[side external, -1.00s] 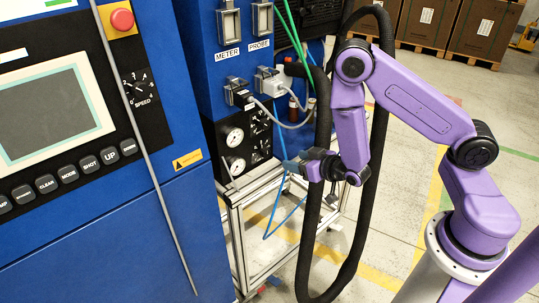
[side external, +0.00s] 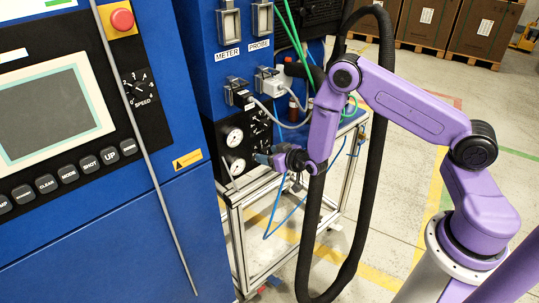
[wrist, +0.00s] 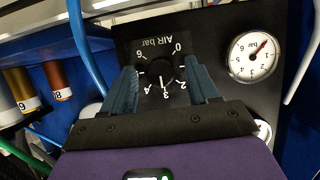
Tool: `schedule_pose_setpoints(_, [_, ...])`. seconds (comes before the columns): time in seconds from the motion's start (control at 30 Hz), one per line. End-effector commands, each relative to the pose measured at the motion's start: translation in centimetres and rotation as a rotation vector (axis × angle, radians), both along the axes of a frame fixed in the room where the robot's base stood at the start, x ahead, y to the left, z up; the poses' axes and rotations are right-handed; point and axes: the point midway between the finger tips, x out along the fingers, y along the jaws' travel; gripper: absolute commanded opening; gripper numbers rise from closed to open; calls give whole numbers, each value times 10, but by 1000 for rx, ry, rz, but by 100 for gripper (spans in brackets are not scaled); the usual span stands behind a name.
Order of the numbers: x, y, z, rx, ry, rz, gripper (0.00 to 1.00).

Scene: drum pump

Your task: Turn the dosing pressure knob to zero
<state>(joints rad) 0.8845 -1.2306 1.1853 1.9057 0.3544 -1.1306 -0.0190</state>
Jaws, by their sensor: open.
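In the wrist view a black knob (wrist: 160,71) sits on a black panel, inside a 0 to 6 scale under upside-down "AIR bar" lettering. Its white mark points near 3. My gripper (wrist: 159,66) is open, with one blue-grey finger on each side of this knob; I cannot tell whether they touch it. No dosing label is readable. In the side view the gripper (side external: 262,158) is at the lower part of the gauge panel (side external: 222,178), hiding the lower knob. The upper dial (side external: 262,124) shows above it.
A gauge (wrist: 255,57) with a red needle is right of the knob. Blue and green tubes, grey cables and an aluminium frame (side external: 243,196) are close by. Coloured bottles (wrist: 57,80) stand left in the wrist view.

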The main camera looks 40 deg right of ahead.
Motion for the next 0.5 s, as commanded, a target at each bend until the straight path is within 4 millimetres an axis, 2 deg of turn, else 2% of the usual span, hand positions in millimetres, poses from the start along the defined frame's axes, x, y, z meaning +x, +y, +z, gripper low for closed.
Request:
schedule_pose_setpoints(0.33, [3, 0, -1, 0, 0, 1, 59])
schedule_pose_setpoints(0.37, [3, 0, -1, 0, 0, 1, 53])
schedule_pose_setpoints(0.5, [3, 0, -1, 0, 0, 1, 7])
